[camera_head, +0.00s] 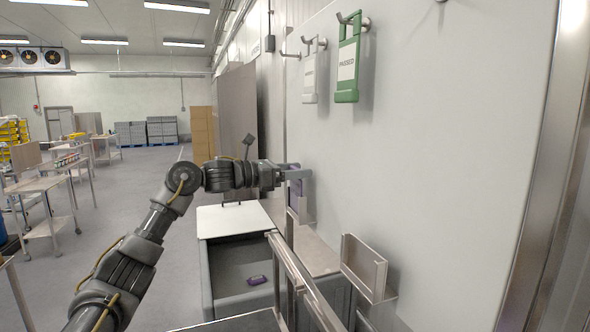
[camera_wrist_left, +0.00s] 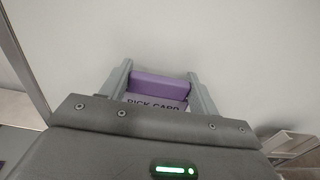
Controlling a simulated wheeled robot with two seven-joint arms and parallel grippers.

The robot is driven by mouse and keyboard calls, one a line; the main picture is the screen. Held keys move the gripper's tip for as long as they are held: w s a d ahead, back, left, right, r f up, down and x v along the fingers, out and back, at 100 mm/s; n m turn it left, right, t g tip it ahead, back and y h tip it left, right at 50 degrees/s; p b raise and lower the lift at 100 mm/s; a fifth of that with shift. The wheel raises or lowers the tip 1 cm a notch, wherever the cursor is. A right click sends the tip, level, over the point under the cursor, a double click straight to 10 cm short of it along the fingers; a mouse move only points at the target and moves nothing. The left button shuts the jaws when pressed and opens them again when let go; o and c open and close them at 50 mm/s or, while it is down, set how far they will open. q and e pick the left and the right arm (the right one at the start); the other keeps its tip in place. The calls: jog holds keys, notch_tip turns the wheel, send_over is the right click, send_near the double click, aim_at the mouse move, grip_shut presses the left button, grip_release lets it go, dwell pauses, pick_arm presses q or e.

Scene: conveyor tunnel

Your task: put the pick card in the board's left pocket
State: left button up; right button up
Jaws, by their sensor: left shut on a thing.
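The purple pick card (camera_wrist_left: 160,86) sits between the two fingers of my left gripper (camera_wrist_left: 160,84) in the left wrist view, with part of its "PICK CARD" lettering showing. In the head view my left gripper (camera_head: 293,171) is shut on the card (camera_head: 296,187) close to the white wall board (camera_head: 440,150). The left pocket (camera_head: 306,210), a pale metal holder, is right under the gripper. The card's lower part is hidden, so I cannot tell how far it is inside the pocket. My right gripper is not in view.
A second, empty-looking pocket (camera_head: 365,268) is lower right on the board. A green tag (camera_head: 347,70) and a white tag (camera_head: 310,78) hang on hooks above. Below is a grey bin (camera_head: 207,285) with a small purple item (camera_head: 257,280) inside. Metal rails (camera_head: 305,285) run beside it.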

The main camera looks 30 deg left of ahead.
pick_arm(q)
jog(key=shift+f, duration=0.4)
jog(key=shift+r, duration=0.15)
jog(key=o, duration=1.5)
jog(key=shift+c, duration=0.2)
jog(key=shift+s, duration=0.1)
jog(key=b+v, duration=0.5)
jog(key=v, duration=0.5)
jog(key=shift+s+a, duration=0.2)
jog(key=shift+a, duration=0.05)
